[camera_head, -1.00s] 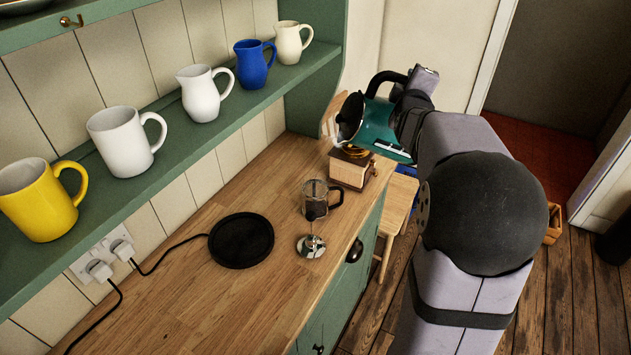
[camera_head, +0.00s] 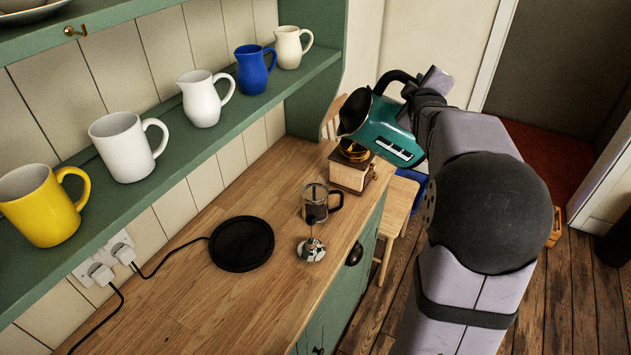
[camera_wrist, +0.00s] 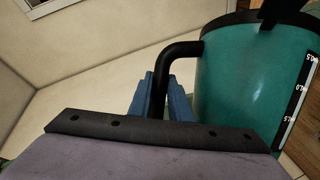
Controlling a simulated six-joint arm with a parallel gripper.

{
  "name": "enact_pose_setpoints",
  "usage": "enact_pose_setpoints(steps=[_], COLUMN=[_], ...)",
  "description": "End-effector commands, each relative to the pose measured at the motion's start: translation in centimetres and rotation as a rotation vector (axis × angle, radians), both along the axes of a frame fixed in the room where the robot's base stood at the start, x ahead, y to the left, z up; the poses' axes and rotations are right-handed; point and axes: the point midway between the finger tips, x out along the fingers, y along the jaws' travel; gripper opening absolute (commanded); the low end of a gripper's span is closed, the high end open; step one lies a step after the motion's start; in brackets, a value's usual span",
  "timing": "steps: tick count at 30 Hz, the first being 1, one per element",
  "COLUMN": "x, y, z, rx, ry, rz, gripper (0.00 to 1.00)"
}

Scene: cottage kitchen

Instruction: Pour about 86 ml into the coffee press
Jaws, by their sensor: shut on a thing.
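A teal kettle (camera_head: 388,130) with a black rim, black handle and a level strip hangs tilted in the air, its open top toward the left. My gripper (camera_head: 425,84) is shut on its black handle; in the wrist view blue finger pads (camera_wrist: 163,98) close around the handle beside the teal body (camera_wrist: 245,85). The glass coffee press (camera_head: 315,203) stands open on the wooden counter, below and left of the kettle, with dark contents low inside. Its plunger lid (camera_head: 311,249) lies on the counter in front of it. No stream of water shows.
A wooden coffee grinder (camera_head: 350,170) stands behind the press, under the kettle. A round black kettle base (camera_head: 241,243) with a cord sits left of the press. Mugs and jugs line the green shelf (camera_head: 180,150). The front counter is clear.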

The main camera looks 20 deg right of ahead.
Motion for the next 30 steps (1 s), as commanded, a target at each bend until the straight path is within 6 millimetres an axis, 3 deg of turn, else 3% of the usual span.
enact_pose_setpoints(steps=[1, 5, 22, 30], x=[0.0, 0.0, 0.1, 0.1], y=[-0.2, -0.4, -1.5, -2.3], z=[1.2, 1.3, 1.2, 0.1], rx=[0.006, 0.034, 0.215, 0.319], ry=[-0.011, -0.016, -0.038, -0.049], rz=[0.0, 0.002, 0.01, 0.012], gripper=[0.0, 0.0, 0.0, 0.0])
